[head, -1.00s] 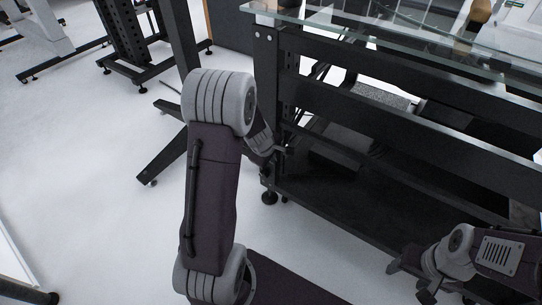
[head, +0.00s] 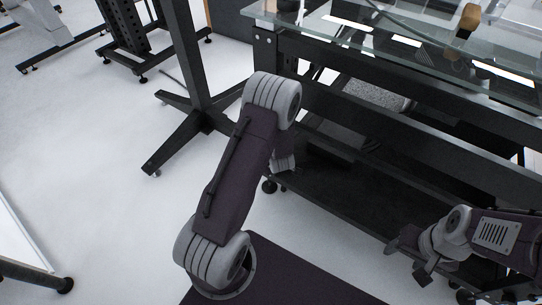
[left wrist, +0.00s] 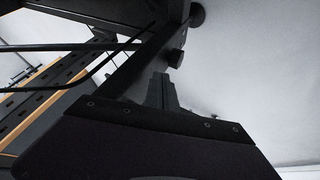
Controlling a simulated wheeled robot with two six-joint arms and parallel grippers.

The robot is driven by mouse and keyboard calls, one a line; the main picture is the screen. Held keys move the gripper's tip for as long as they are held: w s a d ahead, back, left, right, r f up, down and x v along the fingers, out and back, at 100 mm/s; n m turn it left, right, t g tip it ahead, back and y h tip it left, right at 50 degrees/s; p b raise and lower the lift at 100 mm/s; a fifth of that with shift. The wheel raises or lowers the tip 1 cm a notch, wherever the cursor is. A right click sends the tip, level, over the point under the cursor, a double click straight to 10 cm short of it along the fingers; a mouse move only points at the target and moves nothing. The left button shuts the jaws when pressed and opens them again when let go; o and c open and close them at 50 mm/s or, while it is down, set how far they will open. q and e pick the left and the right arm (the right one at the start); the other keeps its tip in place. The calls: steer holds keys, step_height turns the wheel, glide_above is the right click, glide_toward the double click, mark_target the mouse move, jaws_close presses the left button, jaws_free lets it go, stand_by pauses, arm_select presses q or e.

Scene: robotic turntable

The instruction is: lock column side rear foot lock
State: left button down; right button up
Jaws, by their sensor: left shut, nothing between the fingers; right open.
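The black frame (head: 335,192) with a glass top stands at the right of the head view. A dark round foot (head: 269,186) shows under its lower left corner; its lock is too small to make out. In the left wrist view, a round dark foot (left wrist: 197,14) and a dark knob (left wrist: 175,58) show beside a dark beam. My left gripper (left wrist: 160,90) is shut and empty, pointing up towards the knob, apparently apart from it. My right gripper (head: 422,266) is open and empty, near the frame's lower front edge.
A black column leg (head: 187,70) with splayed feet stands left of the frame. A perforated black stand (head: 125,35) is farther back. Cables (left wrist: 110,70) cross near the beam in the left wrist view. The white floor (head: 90,120) at left is mostly clear.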

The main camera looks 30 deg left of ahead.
arm_select(q)
steer(key=shift+a+f, duration=0.35)
steer(key=shift+f, duration=0.05)
arm_select(e)
steer(key=shift+r, duration=0.2)
arm_select(q)
steer(key=shift+a+f, duration=0.1)
steer(key=shift+f, duration=0.05)
steer(key=shift+p, duration=0.3)
arm_select(e)
steer(key=shift+r, duration=0.1)
